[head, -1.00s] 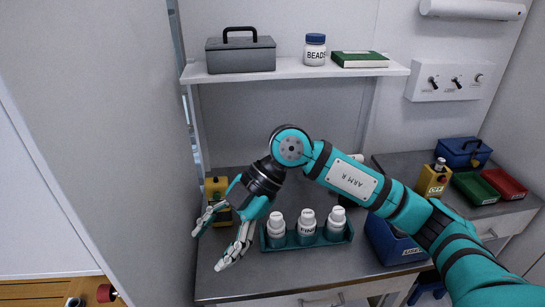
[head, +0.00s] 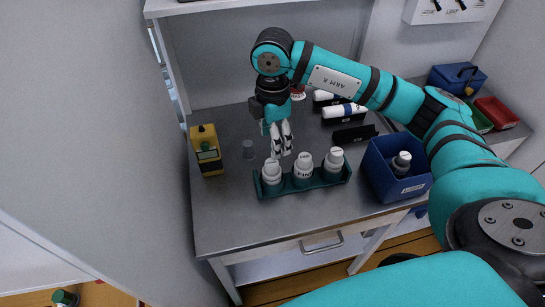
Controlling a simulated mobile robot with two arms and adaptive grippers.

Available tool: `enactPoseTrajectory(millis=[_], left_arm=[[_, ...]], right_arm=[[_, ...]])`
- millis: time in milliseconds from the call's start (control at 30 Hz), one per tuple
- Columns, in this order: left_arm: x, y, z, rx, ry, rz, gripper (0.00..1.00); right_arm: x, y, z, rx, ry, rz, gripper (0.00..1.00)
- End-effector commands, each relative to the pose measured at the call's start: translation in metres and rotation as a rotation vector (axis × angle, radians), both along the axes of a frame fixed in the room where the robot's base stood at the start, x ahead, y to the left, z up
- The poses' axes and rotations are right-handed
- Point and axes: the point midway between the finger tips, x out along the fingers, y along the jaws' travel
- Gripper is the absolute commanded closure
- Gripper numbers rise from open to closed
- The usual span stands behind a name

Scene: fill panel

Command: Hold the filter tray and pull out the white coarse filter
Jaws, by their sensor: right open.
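A teal tray (head: 305,187) stands on the grey bench and holds three white bottle-shaped filters. They are the left one (head: 271,172), the middle one (head: 303,165) and the right one (head: 333,159). The middle one's label seems to read FINE; I cannot read which is the coarse one. My right gripper (head: 281,151) points down just behind the tray, between the left and middle filters in the picture. It is open, empty and seemingly apart from them. My left gripper is out of view.
A blue bin (head: 378,172) with a bottle stands to the right. White cylinders (head: 345,113) lie behind. The front of the bench (head: 240,222) is clear.

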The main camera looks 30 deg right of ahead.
Motion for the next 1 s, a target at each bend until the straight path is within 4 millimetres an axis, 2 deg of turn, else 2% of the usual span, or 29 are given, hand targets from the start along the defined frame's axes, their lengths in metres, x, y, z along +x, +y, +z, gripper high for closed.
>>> enactPoseTrajectory(millis=[267,500,700,933,1000], left_arm=[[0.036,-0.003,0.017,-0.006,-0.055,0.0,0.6],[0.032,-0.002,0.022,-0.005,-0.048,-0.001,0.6],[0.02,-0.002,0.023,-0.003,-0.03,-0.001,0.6],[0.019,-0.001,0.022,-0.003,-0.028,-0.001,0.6],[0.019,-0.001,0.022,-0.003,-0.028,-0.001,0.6]], right_arm=[[-0.001,0.0,-0.054,-0.001,0.005,0.0,0.4],[-0.001,0.0,-0.086,0.0,0.002,-0.001,0.4],[-0.001,0.0,-0.096,0.0,0.0,0.001,0.4],[0.0,0.0,-0.096,0.0,0.0,0.001,0.4],[0.0,0.0,-0.096,0.0,0.0,0.001,0.49]])
